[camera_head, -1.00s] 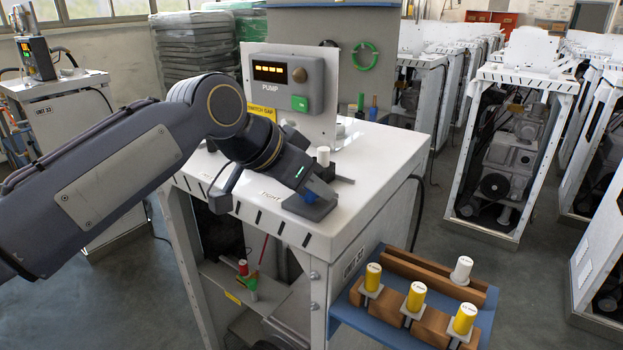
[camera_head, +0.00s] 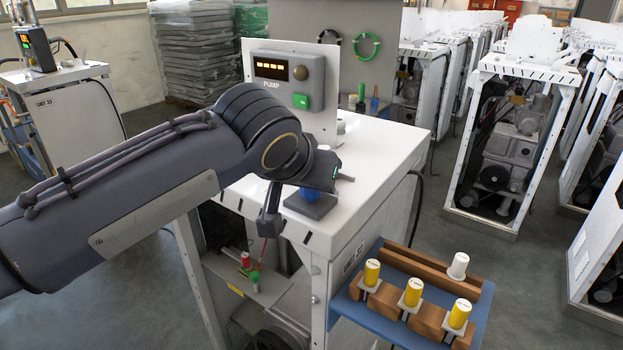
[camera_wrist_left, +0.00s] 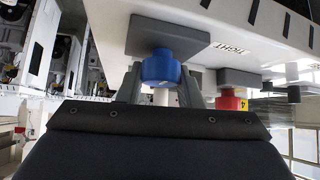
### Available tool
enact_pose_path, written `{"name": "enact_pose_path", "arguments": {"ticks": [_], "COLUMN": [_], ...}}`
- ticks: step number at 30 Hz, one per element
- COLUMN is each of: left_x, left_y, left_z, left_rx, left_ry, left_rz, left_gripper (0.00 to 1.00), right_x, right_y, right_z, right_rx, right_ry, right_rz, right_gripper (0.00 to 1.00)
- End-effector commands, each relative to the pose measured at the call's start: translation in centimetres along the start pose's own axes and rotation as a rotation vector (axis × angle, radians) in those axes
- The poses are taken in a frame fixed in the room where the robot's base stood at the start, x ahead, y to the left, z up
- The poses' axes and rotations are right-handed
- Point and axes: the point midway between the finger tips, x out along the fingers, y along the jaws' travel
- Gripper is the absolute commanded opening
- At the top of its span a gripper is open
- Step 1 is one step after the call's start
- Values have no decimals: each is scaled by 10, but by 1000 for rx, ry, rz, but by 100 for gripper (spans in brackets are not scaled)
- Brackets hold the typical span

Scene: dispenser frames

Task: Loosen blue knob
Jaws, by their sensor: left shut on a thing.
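The blue knob (camera_wrist_left: 161,68) sits on a dark grey block (camera_wrist_left: 168,37) at the edge of the white cabinet top. In the wrist view my left gripper's fingers (camera_wrist_left: 161,88) stand on either side of it, shut on the knob. A "TIGHT" label (camera_wrist_left: 230,50) lies beside the block. My right gripper is not in view.
A red knob (camera_wrist_left: 230,103) on another grey block is beside the blue one. The pump panel (camera_head: 289,82) stands behind on the cabinet top (camera_head: 385,150). A blue tray (camera_head: 481,322) with yellow and white cylinders juts out at the front right. The cabinet top's right side is clear.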

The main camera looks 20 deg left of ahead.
Motion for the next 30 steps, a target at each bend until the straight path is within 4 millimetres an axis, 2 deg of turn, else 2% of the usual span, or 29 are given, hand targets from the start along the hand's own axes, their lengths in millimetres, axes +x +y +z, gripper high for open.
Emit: {"name": "enact_pose_path", "arguments": {"ticks": [10, 11, 16, 25, 30], "left_x": [0, 0, 0, -2, -24], "left_y": [0, 0, 0, 0, 0], "left_z": [0, 0, 0, 0, -1], "left_rx": [-4, -3, -3, -3, -2], "left_ry": [-2, -2, -2, 0, 4], "left_rz": [-2, -2, -2, -2, -1], "left_gripper": [9, 33, 54, 54, 54], "right_x": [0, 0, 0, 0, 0], "right_y": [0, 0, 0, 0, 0], "right_z": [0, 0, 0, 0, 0], "right_rx": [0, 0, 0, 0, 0], "right_ry": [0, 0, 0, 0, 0], "right_rz": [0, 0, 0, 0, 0], "right_gripper": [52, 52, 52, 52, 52]}}
